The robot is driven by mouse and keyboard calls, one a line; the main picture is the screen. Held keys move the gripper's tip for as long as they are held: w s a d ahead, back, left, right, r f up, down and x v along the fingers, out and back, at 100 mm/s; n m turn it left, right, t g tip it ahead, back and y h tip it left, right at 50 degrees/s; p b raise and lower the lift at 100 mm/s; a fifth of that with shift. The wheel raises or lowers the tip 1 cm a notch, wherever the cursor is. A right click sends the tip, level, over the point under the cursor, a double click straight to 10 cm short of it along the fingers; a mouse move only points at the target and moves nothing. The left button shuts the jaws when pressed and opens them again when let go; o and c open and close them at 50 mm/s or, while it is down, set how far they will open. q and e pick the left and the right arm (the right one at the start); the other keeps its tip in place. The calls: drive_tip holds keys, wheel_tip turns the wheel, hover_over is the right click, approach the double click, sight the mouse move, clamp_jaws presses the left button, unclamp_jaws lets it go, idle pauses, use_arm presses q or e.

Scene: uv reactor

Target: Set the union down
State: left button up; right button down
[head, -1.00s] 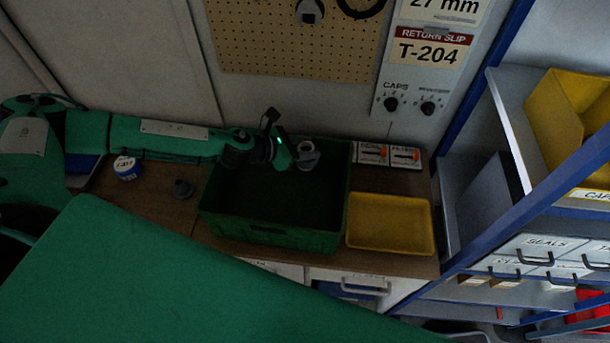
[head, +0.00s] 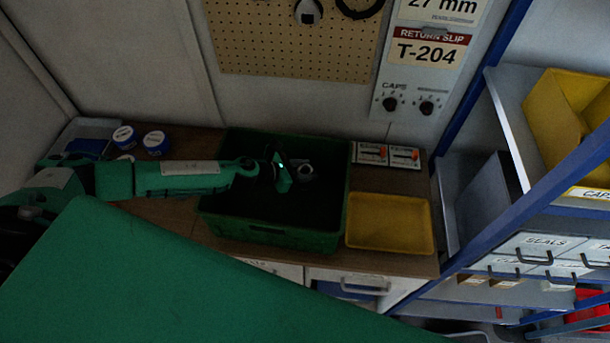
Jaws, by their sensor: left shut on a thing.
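My left gripper (head: 290,178) reaches in from the left over the green crate (head: 270,236), shut on the union (head: 305,173). The union is a small grey metal ring-like fitting. It shows at the far right part of the crate, at or below the level of the rim. Whether it touches the crate floor, I cannot tell in the dark interior. My right gripper is not in view.
A yellow tray (head: 390,223) stands right of the crate. A shelf with yellow bins (head: 570,115) is at the right.

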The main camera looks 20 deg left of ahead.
use_arm(q)
drive_tip(key=shift+f, duration=1.45)
drive_tip(key=shift+f, duration=0.1)
drive_tip(key=shift+f, duration=0.2)
drive_tip(key=o, duration=0.8)
drive_tip(key=shift+r, duration=0.1)
drive_tip(key=shift+o, duration=1.1)
